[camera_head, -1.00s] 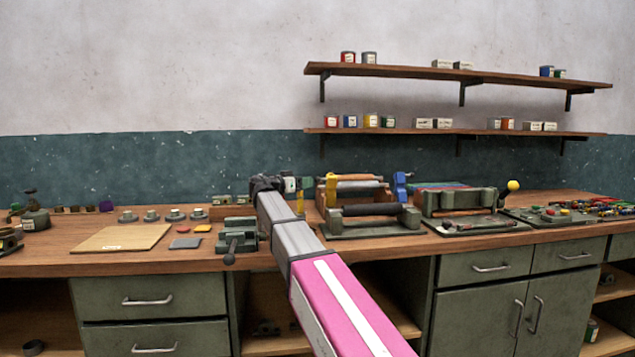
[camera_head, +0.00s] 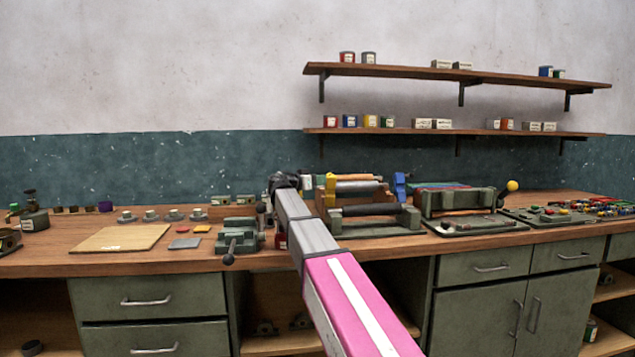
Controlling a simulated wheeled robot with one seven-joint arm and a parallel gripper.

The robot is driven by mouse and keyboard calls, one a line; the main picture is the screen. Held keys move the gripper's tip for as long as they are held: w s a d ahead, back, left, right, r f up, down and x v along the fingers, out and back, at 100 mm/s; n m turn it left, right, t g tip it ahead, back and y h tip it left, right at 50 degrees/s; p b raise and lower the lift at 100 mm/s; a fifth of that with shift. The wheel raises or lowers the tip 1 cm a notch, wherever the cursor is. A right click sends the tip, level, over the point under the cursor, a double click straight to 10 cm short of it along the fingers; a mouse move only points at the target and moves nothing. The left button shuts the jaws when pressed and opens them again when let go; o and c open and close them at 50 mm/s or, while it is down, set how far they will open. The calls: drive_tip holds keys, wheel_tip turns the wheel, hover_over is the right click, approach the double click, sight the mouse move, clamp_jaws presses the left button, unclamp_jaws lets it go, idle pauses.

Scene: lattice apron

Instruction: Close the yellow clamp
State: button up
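The yellow clamp (camera_head: 330,187) shows as a small upright yellow piece at the left end of a rack with rollers on the workbench. Its lower part and its lever are hard to make out at this size. The dark end of my arm, with my gripper (camera_head: 283,182), is just left of the yellow clamp in the picture. My arm hides part of the bench there. The fingers cannot be made out, and I cannot tell whether they touch anything.
A blue clamp (camera_head: 400,186) stands at the rack's right end. A green vise (camera_head: 238,238) is left of my arm. A press with a yellow-knobbed lever (camera_head: 512,186) stands further right. A wooden board (camera_head: 120,238) lies at left. Two shelves hang above.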

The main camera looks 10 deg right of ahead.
clamp_jaws()
drive_tip(key=shift+s+f+m+h, duration=0.35)
drive_tip(key=shift+s+m, duration=0.25)
drive_tip(key=shift+s, duration=0.1)
drive_tip(key=shift+s+f+m+h, duration=0.2)
drive_tip(key=shift+s+m+h, duration=0.15)
drive_tip(key=shift+s+m, duration=0.3)
drive_tip(key=shift+s+f+m+h, duration=0.5)
drive_tip(key=shift+s+m, duration=0.2)
drive_tip(key=shift+m, duration=0.25)
drive_tip(key=shift+r, duration=0.1)
drive_tip(key=o, duration=0.9)
unclamp_jaws()
drive_tip(key=shift+o, duration=0.2)
drive_tip(key=shift+r, duration=0.1)
